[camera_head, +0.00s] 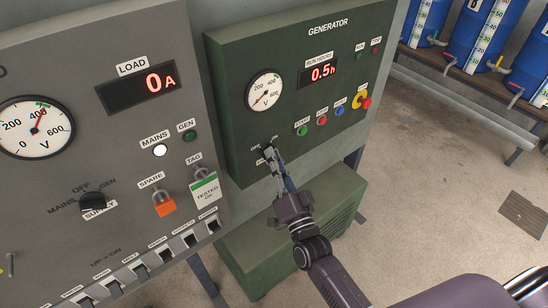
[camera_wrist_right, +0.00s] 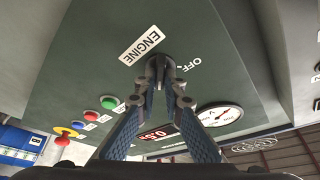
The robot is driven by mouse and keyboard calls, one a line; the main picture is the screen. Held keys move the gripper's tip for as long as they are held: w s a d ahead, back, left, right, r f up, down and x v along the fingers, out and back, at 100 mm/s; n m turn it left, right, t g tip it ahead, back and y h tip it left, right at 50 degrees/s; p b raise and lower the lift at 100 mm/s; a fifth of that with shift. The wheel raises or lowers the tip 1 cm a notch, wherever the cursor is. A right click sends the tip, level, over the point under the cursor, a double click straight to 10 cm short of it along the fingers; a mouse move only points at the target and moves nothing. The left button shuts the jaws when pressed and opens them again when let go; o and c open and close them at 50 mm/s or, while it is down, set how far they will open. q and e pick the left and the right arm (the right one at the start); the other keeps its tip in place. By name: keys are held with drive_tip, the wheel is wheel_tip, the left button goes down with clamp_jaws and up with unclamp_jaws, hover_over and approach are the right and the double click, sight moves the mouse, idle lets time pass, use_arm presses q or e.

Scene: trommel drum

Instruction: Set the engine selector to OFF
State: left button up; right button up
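The engine selector (camera_head: 267,148) is a small dark knob low on the green generator panel (camera_head: 228,85). OFF is printed at its upper left and ON at its upper right in the head view. My right gripper (camera_head: 272,158) is at the knob, with its fingers covering most of it and part of the label below. In the wrist view the dark selector (camera_wrist_right: 157,62) sits between the nearly closed fingertips (camera_wrist_right: 158,78), by the ENGINE label (camera_wrist_right: 141,45) and the OFF mark. Which way the knob points is hidden. My left gripper is not in view.
The green panel has a voltmeter (camera_head: 264,91), a run hours display (camera_head: 319,72), coloured buttons and an emergency stop (camera_head: 362,99). A grey panel on the left carries a MAINS/OFF/GEN supply knob (camera_head: 92,201). Blue barrels (camera_head: 477,35) stand on a rack at the upper right.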

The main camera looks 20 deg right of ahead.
drive_tip(key=shift+f+n, duration=0.1)
drive_tip(key=shift+n, duration=0.2)
clamp_jaws()
drive_tip(key=n+g+y+b, duration=0.1)
drive_tip(key=n+y+b, duration=0.1)
drive_tip(key=n, duration=0.6)
drive_tip(key=n+g+y+b, duration=0.1)
drive_tip(key=n+y+b, duration=0.1)
drive_tip(key=n+y, duration=0.3)
drive_tip(key=n+g+y+b, duration=0.2)
drive_tip(key=n+y, duration=0.2)
drive_tip(key=n, duration=0.7)
drive_tip(key=shift+w+d+n, duration=0.1)
drive_tip(key=shift+d+n, duration=0.1)
drive_tip(key=shift+n, duration=0.2)
drive_tip(key=o, duration=0.7)
unclamp_jaws()
